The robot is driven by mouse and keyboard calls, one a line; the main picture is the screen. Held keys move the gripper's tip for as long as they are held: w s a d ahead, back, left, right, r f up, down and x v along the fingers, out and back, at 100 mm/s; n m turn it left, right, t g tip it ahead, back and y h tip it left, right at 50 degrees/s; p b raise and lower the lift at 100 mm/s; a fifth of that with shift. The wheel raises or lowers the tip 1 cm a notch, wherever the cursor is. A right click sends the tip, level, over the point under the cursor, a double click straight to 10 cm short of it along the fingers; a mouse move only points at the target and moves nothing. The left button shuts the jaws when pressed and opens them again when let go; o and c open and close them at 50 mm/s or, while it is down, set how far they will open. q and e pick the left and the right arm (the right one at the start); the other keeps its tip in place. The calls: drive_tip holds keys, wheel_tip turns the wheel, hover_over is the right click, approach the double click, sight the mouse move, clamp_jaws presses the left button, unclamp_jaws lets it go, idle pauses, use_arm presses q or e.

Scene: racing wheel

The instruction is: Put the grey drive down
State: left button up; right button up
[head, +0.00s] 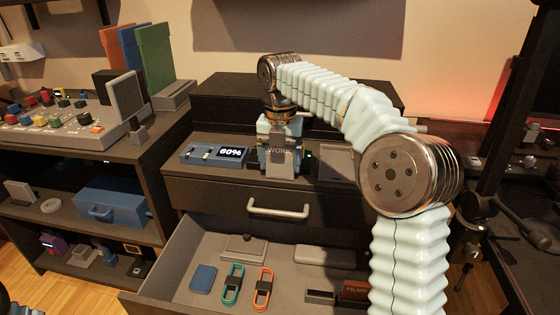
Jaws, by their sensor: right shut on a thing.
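The grey drive (280,161), marked WORK, is upright at the front part of the dark cabinet's top (225,140). My right gripper (280,130) comes down on it from above and is shut on it. The drive's lower end is at or just above the cabinet top; I cannot tell whether it touches. A blue device (215,155) with a lit 60% display lies just left of the drive.
A grey flat panel (338,163) is right of the drive. Below, an open drawer (215,248) holds a blue card (203,278), a green carabiner (233,284) and an orange one (264,288). A shelf with a button console (60,125) stands left.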

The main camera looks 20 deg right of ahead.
drive_tip(key=shift+f, duration=0.1)
drive_tip(key=o, duration=1.1)
drive_tip(key=shift+o, duration=0.2)
wheel_tip(320, 180, up, 10)
drive_tip(key=p, duration=0.3)
drive_tip(key=shift+p, duration=0.35)
drive_tip(key=shift+r, duration=1.15)
